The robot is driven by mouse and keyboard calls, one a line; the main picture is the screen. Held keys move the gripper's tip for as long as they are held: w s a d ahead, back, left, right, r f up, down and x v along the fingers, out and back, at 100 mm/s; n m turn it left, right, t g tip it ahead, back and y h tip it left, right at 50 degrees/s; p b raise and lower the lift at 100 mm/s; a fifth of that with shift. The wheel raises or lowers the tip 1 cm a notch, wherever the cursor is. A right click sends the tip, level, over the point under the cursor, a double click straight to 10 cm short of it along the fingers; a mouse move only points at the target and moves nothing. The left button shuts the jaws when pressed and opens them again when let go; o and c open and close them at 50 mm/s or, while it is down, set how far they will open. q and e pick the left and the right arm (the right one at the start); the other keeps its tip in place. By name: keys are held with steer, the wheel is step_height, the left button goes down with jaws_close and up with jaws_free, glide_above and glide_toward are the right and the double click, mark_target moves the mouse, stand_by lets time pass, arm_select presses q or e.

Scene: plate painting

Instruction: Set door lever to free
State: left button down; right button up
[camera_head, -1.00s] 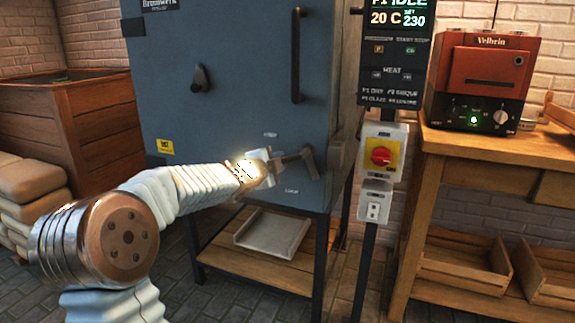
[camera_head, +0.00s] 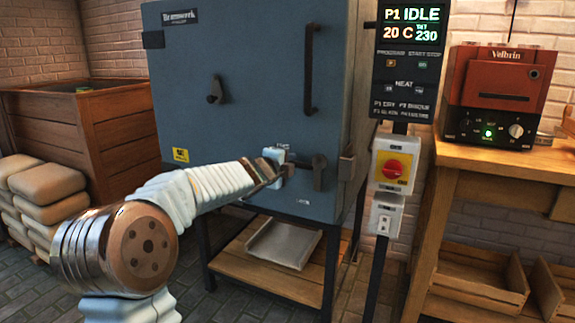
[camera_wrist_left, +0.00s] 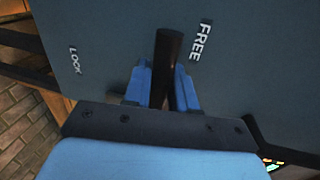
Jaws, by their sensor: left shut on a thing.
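The door lever (camera_head: 318,170) is a dark handle on the front of the blue-grey kiln door (camera_head: 240,110). In the left wrist view, its dark bar (camera_wrist_left: 167,62) stands between the two blue fingers of my left gripper (camera_wrist_left: 162,85). The gripper is shut on it. The FREE mark (camera_wrist_left: 201,40) is close to the bar's right side; the LOCK mark (camera_wrist_left: 75,61) is further off to the left. My right gripper is out of view.
A post with a display panel (camera_head: 408,60) and a red-knob switch box (camera_head: 392,168) stands right of the kiln. A wooden bench (camera_head: 480,155) holds a red machine (camera_head: 500,90). Sacks (camera_head: 45,185) and a wooden bin (camera_head: 100,125) are at left.

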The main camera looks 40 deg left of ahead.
arm_select(q)
steer(key=shift+r, duration=0.1)
steer(key=c, duration=1.1)
jaws_free()
steer(key=shift+o, duration=0.2)
steer(key=p+v, duration=0.2)
steer(key=v, duration=1.2)
steer(key=shift+w, duration=0.15)
